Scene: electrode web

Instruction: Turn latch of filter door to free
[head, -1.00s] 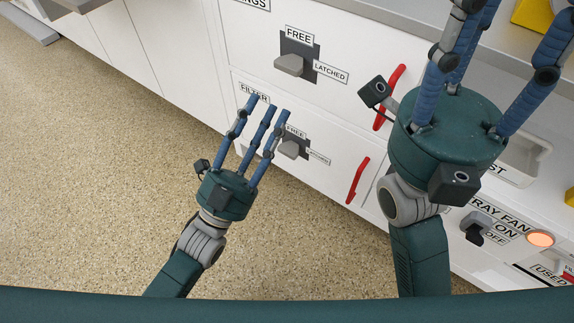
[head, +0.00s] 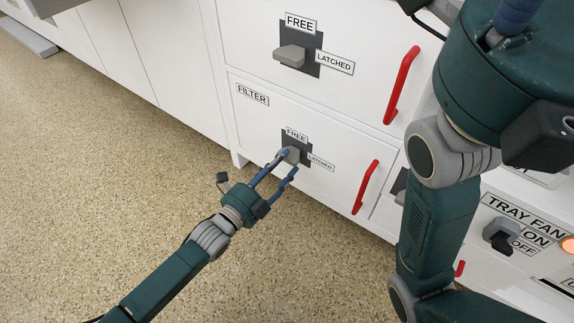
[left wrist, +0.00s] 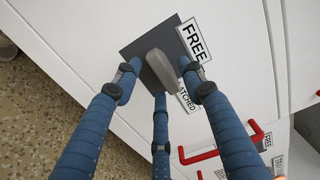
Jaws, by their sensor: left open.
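The filter door (head: 250,120) is a white lower panel labelled FILTER. Its latch (head: 291,155) is a grey lever on a dark plate between the FREE label (head: 296,134) and the LATCHED label (head: 320,161). My left gripper (head: 285,162) is open with its fingertips at this latch. In the left wrist view the lever (left wrist: 161,68) lies between the spread blue fingers; I cannot tell whether any finger touches it. The fingers partly cover the lever and the LATCHED label. My right gripper (head: 500,60) is large at the upper right, its fingers mostly out of frame.
Above is another door with a similar grey latch (head: 290,56) and a red handle (head: 401,86). The filter door has a red handle (head: 366,187) at its right. A tray fan switch (head: 500,234) is at the right. The speckled floor (head: 100,160) at the left is clear.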

